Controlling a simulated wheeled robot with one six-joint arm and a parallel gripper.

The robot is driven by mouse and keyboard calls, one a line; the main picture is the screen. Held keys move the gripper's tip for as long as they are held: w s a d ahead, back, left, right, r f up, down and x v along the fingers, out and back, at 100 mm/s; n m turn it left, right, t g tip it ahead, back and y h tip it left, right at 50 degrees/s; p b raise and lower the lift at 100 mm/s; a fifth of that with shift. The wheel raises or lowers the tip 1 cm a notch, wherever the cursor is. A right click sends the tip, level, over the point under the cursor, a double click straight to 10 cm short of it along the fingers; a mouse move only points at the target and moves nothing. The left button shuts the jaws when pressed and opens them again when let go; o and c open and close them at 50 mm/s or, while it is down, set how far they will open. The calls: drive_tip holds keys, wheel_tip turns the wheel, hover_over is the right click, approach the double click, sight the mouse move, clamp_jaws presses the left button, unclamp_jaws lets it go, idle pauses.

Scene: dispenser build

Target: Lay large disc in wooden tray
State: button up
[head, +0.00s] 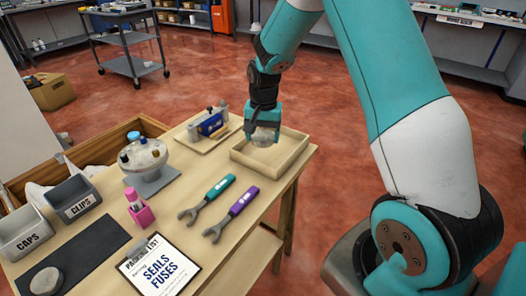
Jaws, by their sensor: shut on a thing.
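My gripper (264,122) points down over the wooden tray and is shut on a pale grey disc (264,139), which I take for the large disc. The wooden tray (296,147) is shallow, square and light-coloured, at the far right end of the table. The disc is within the tray's outline, towards its back left. I cannot tell whether it touches the tray floor. The visible tray floor is bare. A second round grey disc (46,281) lies on a dark mat (90,254) at the near left.
Turquoise (208,200) and purple (232,213) wrenches lie before the tray. A board with a blue device (209,127) is left of it. CAPS (24,236) and CLIPS (74,202) bins stand left. A clipboard (160,268) lies in front.

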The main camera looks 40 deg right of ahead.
sight(263, 158)
drive_tip(key=shift+f, duration=2.9)
drive_tip(key=shift+f, duration=0.1)
drive_tip(key=o, duration=1.3)
drive_tip(key=shift+c, duration=0.2)
